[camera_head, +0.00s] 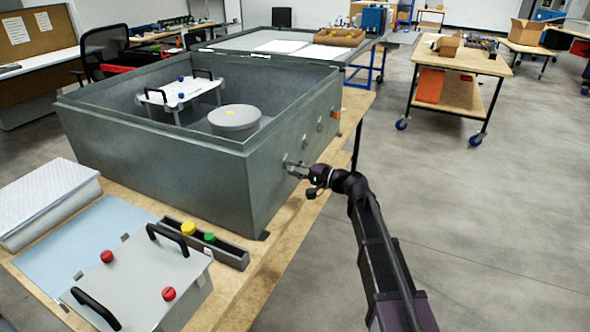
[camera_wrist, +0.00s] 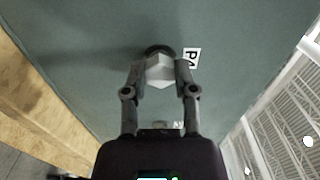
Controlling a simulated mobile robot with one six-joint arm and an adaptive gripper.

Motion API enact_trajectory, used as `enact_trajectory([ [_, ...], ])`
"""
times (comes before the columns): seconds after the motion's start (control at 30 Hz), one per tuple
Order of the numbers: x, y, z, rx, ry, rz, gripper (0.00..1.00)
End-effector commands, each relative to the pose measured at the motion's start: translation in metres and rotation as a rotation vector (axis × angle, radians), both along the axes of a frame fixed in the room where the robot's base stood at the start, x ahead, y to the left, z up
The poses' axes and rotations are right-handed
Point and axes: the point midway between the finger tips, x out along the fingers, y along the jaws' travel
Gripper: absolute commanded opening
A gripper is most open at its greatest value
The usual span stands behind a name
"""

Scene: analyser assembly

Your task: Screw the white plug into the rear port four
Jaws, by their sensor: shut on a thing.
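The white plug (camera_wrist: 160,70) is between my gripper's fingers (camera_wrist: 161,80) in the wrist view, with its faceted head toward the camera. A dark round port ring (camera_wrist: 158,49) shows right behind it on the grey-green wall, beside a label (camera_wrist: 192,58) that reads P4. The plug is lined up with the ring and at or in its mouth; how deep its thread sits is hidden. In the head view my gripper (camera_head: 297,168) is at the outer side wall of the big grey box (camera_head: 200,165), near its lower right part. The plug is too small to tell there.
More round fittings (camera_head: 319,127) sit along the same wall, farther back. Inside the box are a white plate with handles (camera_head: 182,93) and a round grey canister (camera_head: 234,118). A black tray with yellow and green caps (camera_head: 205,243) and a grey lid (camera_head: 140,277) lie in front.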

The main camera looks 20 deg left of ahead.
Motion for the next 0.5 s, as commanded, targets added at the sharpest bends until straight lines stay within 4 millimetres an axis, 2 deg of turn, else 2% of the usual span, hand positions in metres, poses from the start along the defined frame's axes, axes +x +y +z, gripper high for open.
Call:
enact_trajectory([
  [0.5,0.0022,0.0008,0.0019,0.035,0.402,-0.005,0.0],
])
